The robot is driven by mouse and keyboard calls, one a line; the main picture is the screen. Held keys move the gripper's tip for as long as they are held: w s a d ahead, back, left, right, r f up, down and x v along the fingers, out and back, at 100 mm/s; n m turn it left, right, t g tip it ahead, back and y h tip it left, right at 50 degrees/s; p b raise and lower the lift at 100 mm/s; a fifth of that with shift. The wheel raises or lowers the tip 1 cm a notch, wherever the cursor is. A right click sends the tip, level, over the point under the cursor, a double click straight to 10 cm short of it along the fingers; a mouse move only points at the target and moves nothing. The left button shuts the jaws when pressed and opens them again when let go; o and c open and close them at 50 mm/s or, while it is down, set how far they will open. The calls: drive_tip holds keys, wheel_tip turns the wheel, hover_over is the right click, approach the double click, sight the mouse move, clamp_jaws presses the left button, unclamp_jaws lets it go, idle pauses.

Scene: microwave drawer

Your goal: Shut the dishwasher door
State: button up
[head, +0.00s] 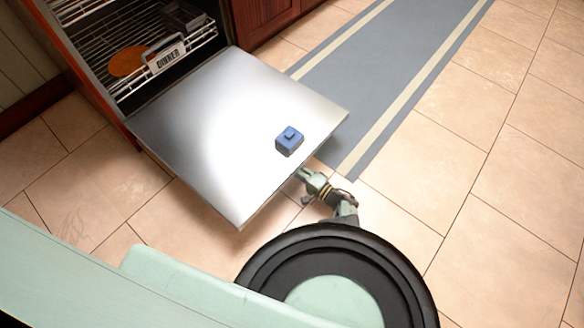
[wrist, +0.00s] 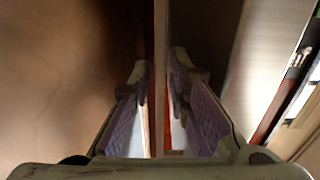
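The dishwasher door (head: 215,125) is folded down and lies open in front of the dishwasher, its silvery inner face up. My gripper (head: 301,174) is at the door's outer edge, near the right corner, partly hidden by the door. In the wrist view, my gripper (wrist: 160,85) has its two purple-padded fingers spread apart. A thin upright strip, seemingly the door's edge (wrist: 160,40), runs between them. I cannot tell whether either finger touches it.
A small blue block (head: 289,141) sits on the door. Inside the dishwasher, a wire rack (head: 100,60) holds an orange disc (head: 127,62) and a box marked DINNER (head: 165,55). A grey striped rug (head: 390,70) and open tiled floor lie right.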

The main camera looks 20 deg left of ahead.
clamp_jaws()
idle(0.7)
